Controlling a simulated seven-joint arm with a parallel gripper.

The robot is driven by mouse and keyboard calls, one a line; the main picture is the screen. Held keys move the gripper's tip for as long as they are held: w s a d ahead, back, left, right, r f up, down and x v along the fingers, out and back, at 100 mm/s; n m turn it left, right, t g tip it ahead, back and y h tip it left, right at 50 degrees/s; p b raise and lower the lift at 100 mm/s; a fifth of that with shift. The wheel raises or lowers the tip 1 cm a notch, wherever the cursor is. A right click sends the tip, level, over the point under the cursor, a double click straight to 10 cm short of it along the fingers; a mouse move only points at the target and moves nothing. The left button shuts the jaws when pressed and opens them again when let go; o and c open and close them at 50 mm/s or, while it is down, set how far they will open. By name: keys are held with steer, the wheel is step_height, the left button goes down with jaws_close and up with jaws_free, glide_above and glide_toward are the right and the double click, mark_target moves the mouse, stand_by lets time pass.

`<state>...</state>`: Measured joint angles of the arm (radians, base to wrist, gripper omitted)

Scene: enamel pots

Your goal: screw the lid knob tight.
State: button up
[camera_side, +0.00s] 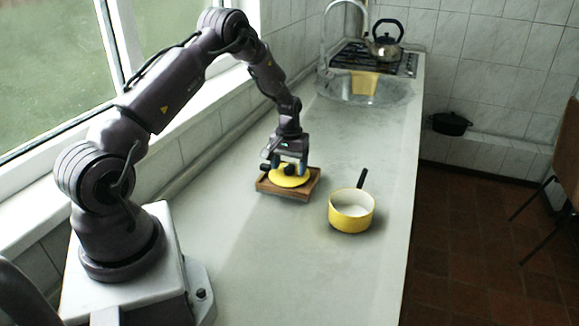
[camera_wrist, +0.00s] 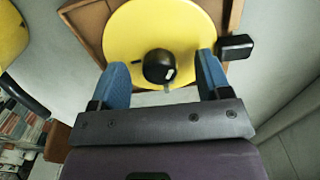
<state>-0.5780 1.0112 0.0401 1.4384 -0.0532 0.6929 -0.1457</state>
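The yellow lid (camera_side: 291,181) lies on a wooden tray (camera_side: 300,196) on the counter; in the wrist view the lid (camera_wrist: 135,35) fills the upper middle. Its round black knob (camera_wrist: 158,67) has a pale mark and stands near the lid's middle. My gripper (camera_side: 290,164) is directly over the lid. In the wrist view its two blue fingers (camera_wrist: 162,64) are apart, one on each side of the knob, with a visible gap on both sides. Whether the knob is loose cannot be seen.
A yellow pot (camera_side: 351,221) with a black handle stands right of the tray. A small black block (camera_wrist: 235,47) is at the tray's edge beside one finger. Behind are a sink (camera_side: 392,96) and a kettle (camera_side: 384,47). The near counter (camera_side: 270,265) is clear.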

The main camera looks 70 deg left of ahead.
steer(key=c, duration=0.8)
steer(key=shift+c, duration=0.2)
steer(key=m, duration=0.4)
steer(key=shift+m, duration=0.4)
steer(key=m, duration=0.4)
steer(key=o, duration=1.3)
